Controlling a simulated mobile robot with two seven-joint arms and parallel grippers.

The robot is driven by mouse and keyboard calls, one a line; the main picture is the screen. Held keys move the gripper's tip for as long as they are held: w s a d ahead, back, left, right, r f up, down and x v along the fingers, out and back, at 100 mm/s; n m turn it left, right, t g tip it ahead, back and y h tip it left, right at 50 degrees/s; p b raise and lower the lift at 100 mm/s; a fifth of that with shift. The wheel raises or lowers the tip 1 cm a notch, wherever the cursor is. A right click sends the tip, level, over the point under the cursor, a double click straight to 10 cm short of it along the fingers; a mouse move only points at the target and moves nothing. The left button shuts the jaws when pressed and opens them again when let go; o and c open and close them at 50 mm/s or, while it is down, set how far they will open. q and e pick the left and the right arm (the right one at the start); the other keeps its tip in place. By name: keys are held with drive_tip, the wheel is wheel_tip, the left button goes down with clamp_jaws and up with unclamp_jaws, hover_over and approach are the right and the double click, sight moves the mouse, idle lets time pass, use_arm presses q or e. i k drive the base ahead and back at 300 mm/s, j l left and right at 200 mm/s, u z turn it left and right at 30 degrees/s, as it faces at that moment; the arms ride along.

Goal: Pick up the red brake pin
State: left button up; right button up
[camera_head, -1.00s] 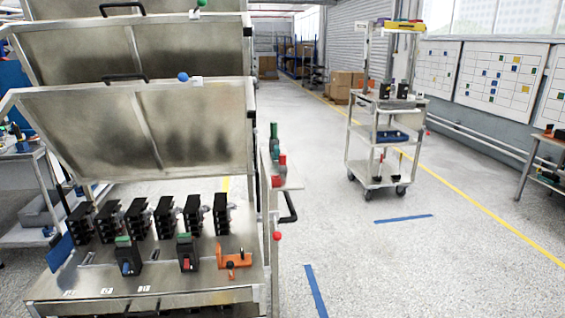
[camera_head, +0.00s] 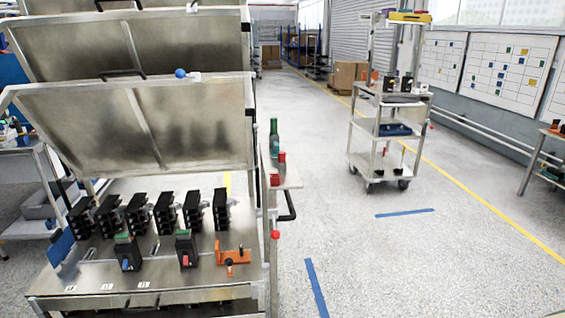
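A small red ball-shaped knob (camera_head: 276,234) sticks out at the right side of the near metal cart (camera_head: 85,290), below a black handle. It may be the red brake pin, but I cannot tell for certain. Red pieces (camera_head: 276,179) also stand on the cart's narrow side shelf, next to a green bottle-like piece (camera_head: 274,138). Neither of my grippers is in view, and nothing is seen touching the red knob.
The near cart carries black breakers (camera_head: 192,212), an orange fixture (camera_head: 232,258) and raised metal panels (camera_head: 140,125). A shelved trolley (camera_head: 365,158) stands farther back right. Open floor lies between them, with blue tape (camera_head: 316,288) and a yellow line.

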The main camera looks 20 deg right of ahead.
sight(281, 154)
drive_tip(key=i+l+u, duration=0.1)
drive_tip(key=l, duration=0.45)
drive_tip(key=i+l+u, duration=0.1)
drive_tip(key=i+l, duration=0.2)
drive_tip(key=l, duration=0.3)
drive_tip(key=i+l+u, duration=0.1)
drive_tip(key=l, duration=0.5)
drive_tip(key=i+l+u, duration=0.1)
drive_tip(key=l, duration=0.55)
drive_tip(key=i+l+u, duration=0.1)
drive_tip(key=i+l, duration=0.15)
drive_tip(key=l, duration=0.35)
drive_tip(key=i+l+u, duration=0.1)
drive_tip(key=l, duration=0.55)
drive_tip(key=l+u, duration=0.1)
drive_tip(key=l, duration=0.55)
drive_tip(key=i, duration=0.05)
